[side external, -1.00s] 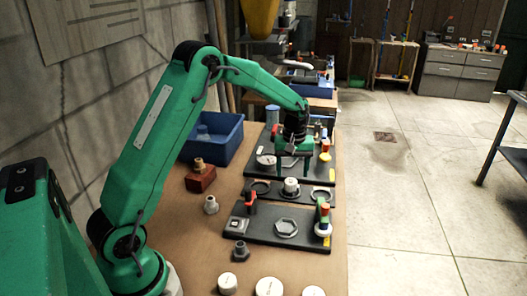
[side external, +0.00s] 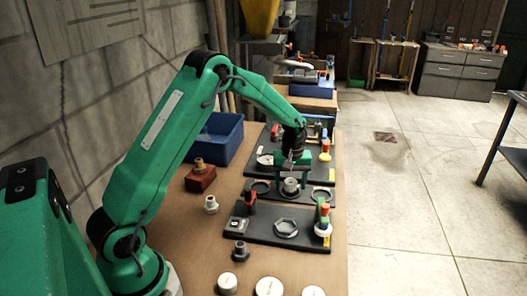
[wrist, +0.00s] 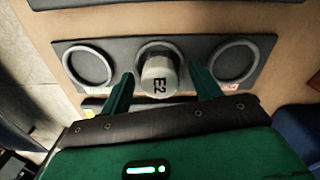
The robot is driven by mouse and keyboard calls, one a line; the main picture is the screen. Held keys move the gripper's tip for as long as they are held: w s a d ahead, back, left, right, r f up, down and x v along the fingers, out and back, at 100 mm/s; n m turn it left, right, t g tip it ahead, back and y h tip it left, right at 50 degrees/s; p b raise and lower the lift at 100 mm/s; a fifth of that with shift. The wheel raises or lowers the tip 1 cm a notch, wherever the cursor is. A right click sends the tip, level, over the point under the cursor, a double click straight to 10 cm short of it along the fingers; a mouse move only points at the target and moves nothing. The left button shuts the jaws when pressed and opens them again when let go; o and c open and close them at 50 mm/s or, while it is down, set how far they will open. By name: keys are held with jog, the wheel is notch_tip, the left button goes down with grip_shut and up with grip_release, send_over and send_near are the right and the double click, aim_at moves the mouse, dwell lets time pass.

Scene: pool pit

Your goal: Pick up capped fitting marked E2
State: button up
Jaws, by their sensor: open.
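The capped fitting marked E2 (wrist: 159,78) is a pale grey-white cylinder with dark lettering on its cap. It stands in the middle ring of a dark holder plate (wrist: 118,57), and it also shows in the side view (side external: 290,186). My gripper (wrist: 160,84) is open, with one green finger on each side of the fitting in the wrist view. In the side view my gripper (side external: 291,168) is just above the fitting. I cannot tell whether either finger touches it.
An empty ring (wrist: 90,65) lies on one side of the fitting and another ring (wrist: 233,61) on the other. A front panel (side external: 258,228) holds a hex piece and valves. A blue bin (side external: 222,140) stands at left. Loose white caps (side external: 270,286) lie in front.

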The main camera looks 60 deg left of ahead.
aim_at(291, 181)
jog(key=c, duration=1.1)
jog(key=shift+r, duration=0.55)
notch_tip(291, 181, up, 3)
jog(key=shift+r, duration=0.2)
jog(key=s+d+r, duration=0.3)
jog(key=d+r, duration=0.3)
jog(key=d, duration=0.5)
jog(key=shift+s+r, duration=0.25)
jog(key=shift+s, duration=0.05)
